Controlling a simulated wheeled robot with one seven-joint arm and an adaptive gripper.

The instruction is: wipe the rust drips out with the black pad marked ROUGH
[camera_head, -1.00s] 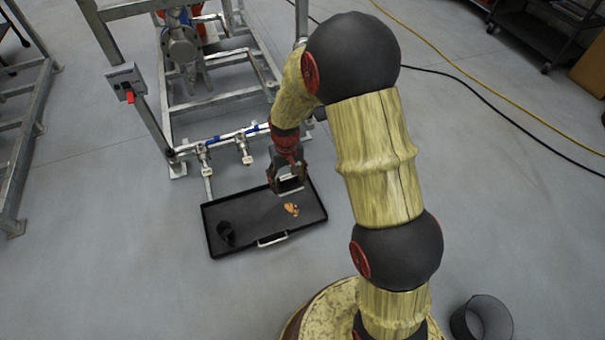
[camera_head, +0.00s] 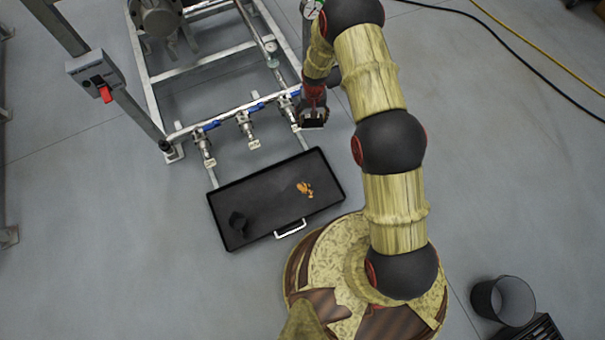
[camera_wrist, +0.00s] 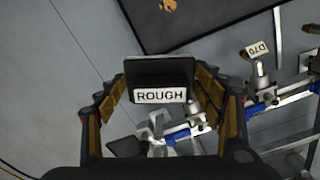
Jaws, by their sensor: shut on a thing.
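My gripper (camera_wrist: 160,100) is shut on a black pad (camera_wrist: 158,72) with a white label reading ROUGH, seen in the wrist view. In the head view my gripper (camera_head: 312,120) is above the floor behind the tray's far right corner, beside the pipe row. The black tray (camera_head: 270,215) lies on the floor in front of the skid. An orange-brown rust patch (camera_head: 305,189) is on the tray floor, right of its middle. Part of the patch (camera_wrist: 168,5) shows at the top edge of the wrist view.
A dark block-like item (camera_head: 238,223) stands in the tray's left end. Blue-handled valves with tags (camera_head: 246,128) line the skid's front pipe, close to my gripper. A switch box with a red handle (camera_head: 97,75) is at left. A dark bin (camera_head: 503,300) stands at lower right.

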